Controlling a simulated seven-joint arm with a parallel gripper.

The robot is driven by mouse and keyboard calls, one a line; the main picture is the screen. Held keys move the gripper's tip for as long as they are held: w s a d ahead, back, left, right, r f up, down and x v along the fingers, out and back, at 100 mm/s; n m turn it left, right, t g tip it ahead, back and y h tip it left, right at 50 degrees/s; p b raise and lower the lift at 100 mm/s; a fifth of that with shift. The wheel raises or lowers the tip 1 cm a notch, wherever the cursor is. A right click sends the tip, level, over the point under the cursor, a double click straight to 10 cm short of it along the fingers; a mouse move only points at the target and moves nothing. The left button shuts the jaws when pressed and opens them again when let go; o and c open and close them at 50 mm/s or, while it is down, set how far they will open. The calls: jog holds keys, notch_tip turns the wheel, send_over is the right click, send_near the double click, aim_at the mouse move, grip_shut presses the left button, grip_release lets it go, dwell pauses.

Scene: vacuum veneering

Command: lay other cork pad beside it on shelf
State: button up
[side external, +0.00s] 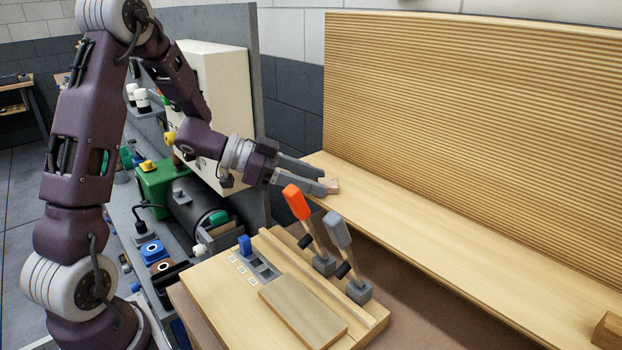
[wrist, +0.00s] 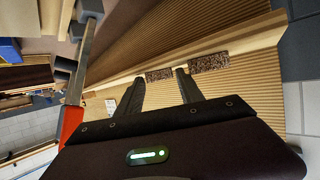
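My gripper (wrist: 160,76) reaches over the left end of the long wooden shelf (side external: 440,255); its fingers (side external: 325,184) also show in the side view. The fingers are spread, with a thin gap on each side of a speckled brown cork pad (wrist: 159,75) at their tips. This pad appears to rest on the shelf, which also shows in the wrist view (wrist: 262,36). A second cork pad (wrist: 209,62) lies just right of the right finger, in line with the first. In the side view only one small pad (side external: 332,186) is clear; the other is not distinguishable.
A ribbed wooden panel (side external: 470,130) stands behind the shelf. Toggle levers with orange (side external: 296,202) and grey (side external: 337,230) handles rise from a wooden board (side external: 220,305) in front. A wooden block (side external: 608,330) sits at the shelf's right end. The shelf's middle is clear.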

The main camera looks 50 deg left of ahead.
jog(key=shift+s+a+r, duration=0.15)
jog(key=shift+a+r, duration=0.05)
jog(key=shift+r, duration=0.05)
jog(key=v, duration=1.1)
jog(key=w+a+r+n+t+y, duration=0.2)
jog(key=w+r+n+t+y, duration=0.25)
jog(key=r+y, duration=0.6)
jog(key=s+d+f+n+g+h, duration=0.1)
jog(key=s+d+f+g, duration=0.3)
jog(key=s+d, duration=0.3)
jog(key=s+d+f+n+g, duration=0.2)
jog(key=s+d+f+g, duration=0.3)
jog(key=s, duration=1.1)
jog(key=d, duration=0.3)
jog(key=shift+s+d+f+h, duration=0.15)
jog(key=shift+d+f+h, duration=0.05)
jog(key=shift+f+h, duration=0.15)
